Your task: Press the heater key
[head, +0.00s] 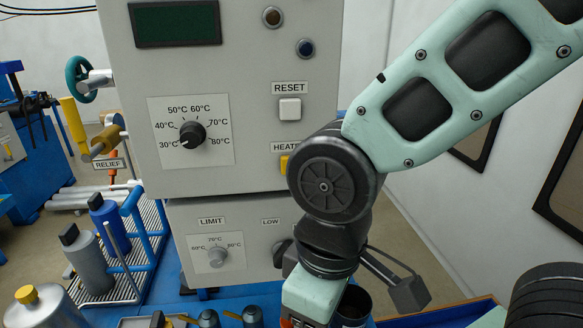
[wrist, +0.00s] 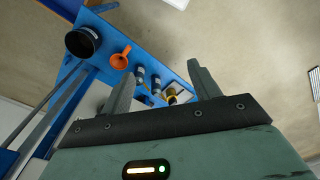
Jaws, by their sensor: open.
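The heater key (head: 284,164) is a yellow key on the grey control panel (head: 240,160), under a label that reads "HEATE" before my arm covers the rest. Only its left part shows; my arm's dark joint hides the remainder. My arm hangs in front of the panel's right side, with its wrist below the key. The gripper fingers are not visible in the head view. In the wrist view my gripper (wrist: 165,90) is open and empty, its two fingers apart over the blue bench. The key does not show in the wrist view.
A white reset key (head: 290,109) sits above the heater label. A temperature dial (head: 192,134) is at its left, and a limit dial (head: 217,257) is lower. In the wrist view, a dark cup (wrist: 82,42), an orange funnel (wrist: 120,60) and several bottles stand on the blue bench.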

